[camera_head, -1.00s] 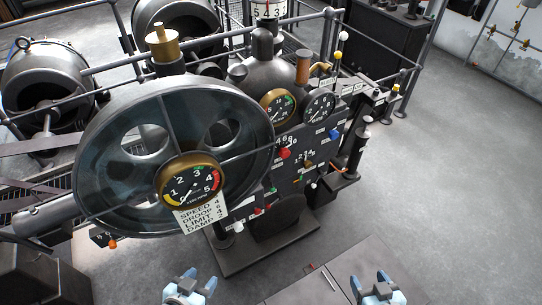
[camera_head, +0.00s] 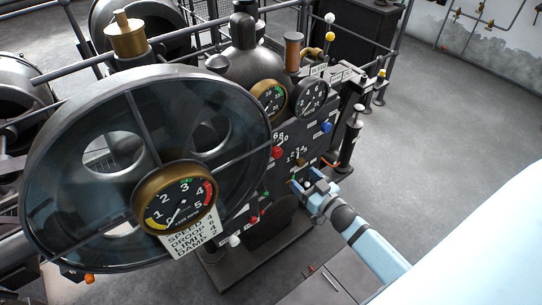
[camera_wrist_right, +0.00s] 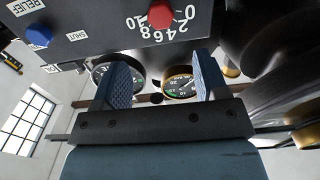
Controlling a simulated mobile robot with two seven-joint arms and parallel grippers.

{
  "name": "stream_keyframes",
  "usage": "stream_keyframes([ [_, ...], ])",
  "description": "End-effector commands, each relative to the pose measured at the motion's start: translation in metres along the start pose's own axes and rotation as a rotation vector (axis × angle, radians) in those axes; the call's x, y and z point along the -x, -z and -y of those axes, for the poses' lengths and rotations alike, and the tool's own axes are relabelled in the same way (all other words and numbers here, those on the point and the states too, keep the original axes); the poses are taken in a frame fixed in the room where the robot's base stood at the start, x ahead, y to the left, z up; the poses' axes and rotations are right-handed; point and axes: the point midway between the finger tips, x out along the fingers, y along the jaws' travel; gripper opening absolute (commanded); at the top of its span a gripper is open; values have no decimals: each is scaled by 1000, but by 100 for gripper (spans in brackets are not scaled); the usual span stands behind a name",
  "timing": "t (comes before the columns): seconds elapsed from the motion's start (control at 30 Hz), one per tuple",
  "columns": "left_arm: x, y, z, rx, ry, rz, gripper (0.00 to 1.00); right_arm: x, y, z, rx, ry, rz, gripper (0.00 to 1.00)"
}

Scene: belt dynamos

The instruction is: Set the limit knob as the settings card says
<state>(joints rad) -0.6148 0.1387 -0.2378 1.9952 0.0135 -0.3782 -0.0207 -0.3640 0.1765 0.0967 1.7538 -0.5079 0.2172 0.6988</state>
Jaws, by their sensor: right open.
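The settings card (camera_head: 186,238) hangs below the big dial; it reads SPEED 4, DROOP 6, LIMIT 4, DAMP 2. The dark panel carries a red knob (camera_head: 278,152) by a number scale and a brown knob (camera_head: 301,161) by another scale. I cannot read which is the limit knob. In the right wrist view the red knob (camera_wrist_right: 161,15) lies beyond the fingertips, with its scale from 0 to 10. My right gripper (camera_head: 306,181) is open and empty just in front of the panel, below the brown knob. My left gripper is out of view.
A blue knob (camera_head: 326,127) sits at the panel's right; it shows in the wrist view (camera_wrist_right: 38,35) beside RELIEF and SHUT labels. Two gauges (camera_head: 312,97) stand above the panel. A large flywheel (camera_head: 75,170) fills the left. The floor at the right is clear.

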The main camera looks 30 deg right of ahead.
Motion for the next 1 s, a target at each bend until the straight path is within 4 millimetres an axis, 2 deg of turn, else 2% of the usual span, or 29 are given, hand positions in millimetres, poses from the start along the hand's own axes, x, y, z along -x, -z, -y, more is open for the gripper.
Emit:
stream_keyframes([
  [0.3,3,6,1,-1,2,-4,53,-70,3,0,1,0,-3,67],
  [0.5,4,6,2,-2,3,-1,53,-102,2,0,0,-1,-2,67],
  [0.7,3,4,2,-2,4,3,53,-117,1,0,1,0,-1,67],
  [1.0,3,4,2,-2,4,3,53,-118,0,0,1,0,0,67],
])
